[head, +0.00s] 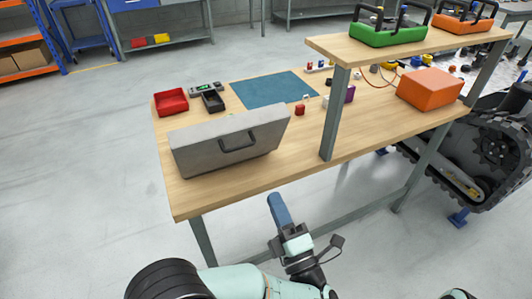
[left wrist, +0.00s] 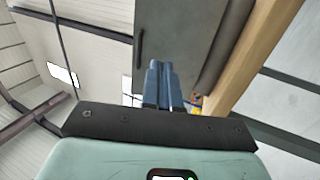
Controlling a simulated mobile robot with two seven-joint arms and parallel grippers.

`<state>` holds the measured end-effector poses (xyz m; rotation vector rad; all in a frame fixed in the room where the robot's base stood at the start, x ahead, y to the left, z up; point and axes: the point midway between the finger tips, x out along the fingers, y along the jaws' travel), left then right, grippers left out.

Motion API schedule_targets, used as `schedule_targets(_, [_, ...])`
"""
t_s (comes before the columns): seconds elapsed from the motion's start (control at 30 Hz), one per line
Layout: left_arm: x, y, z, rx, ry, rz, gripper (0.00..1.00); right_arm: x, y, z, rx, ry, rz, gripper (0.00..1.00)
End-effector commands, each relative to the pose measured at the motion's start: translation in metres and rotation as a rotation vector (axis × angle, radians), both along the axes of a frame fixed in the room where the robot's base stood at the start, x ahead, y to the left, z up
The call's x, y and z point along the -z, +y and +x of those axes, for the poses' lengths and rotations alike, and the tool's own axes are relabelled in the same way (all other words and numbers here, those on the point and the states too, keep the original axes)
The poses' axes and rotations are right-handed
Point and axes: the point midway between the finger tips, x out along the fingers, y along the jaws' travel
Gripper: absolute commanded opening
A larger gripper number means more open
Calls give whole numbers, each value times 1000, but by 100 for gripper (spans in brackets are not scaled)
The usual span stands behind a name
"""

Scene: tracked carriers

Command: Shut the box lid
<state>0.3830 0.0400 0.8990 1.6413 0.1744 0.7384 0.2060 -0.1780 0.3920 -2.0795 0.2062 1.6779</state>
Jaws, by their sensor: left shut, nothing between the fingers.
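The box is a grey case (head: 205,155) with a dark handle, on the left front part of the wooden table in the head view. Its handled face is toward me. How far its lid stands open I cannot tell from this side. In the left wrist view a grey panel of the case (left wrist: 190,30) with its handle fills the upper middle, beyond the fingers. My left gripper (head: 277,208) has blue fingers, closed together and empty. It is in front of the table's front edge, apart from the case. The closed fingers also show in the left wrist view (left wrist: 161,85). My right gripper is out of view.
On the table (head: 290,160) lie a red bin (head: 171,101), a black tray (head: 213,101), a blue mat (head: 274,89) and an orange box (head: 430,88). A raised shelf on a grey post (head: 335,115) stands right of the case. A tracked carrier (head: 485,150) is at the right.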

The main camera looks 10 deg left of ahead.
Motion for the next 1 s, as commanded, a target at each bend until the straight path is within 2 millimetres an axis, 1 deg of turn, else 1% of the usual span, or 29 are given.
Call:
schedule_targets(0.03, [-2, 0, -2, -5, -16, -11, 0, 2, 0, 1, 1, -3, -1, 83])
schedule_targets(0.13, [-7, 2, -2, -12, -29, -19, 0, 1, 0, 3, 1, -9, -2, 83])
schedule_targets(0.27, [-13, 10, 8, -15, -28, -20, 0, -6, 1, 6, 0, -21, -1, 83])
schedule_targets(0.33, [-18, 17, 17, -17, -29, -19, 0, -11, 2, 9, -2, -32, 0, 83])
schedule_targets(0.7, [-46, 56, 77, -14, -29, -17, 0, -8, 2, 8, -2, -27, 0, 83])
schedule_targets(0.8, [-51, 63, 89, -12, -27, -17, 0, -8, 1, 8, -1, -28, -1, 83])
schedule_targets(1.0, [-57, 71, 102, -9, -26, -16, 0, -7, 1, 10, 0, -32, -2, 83])
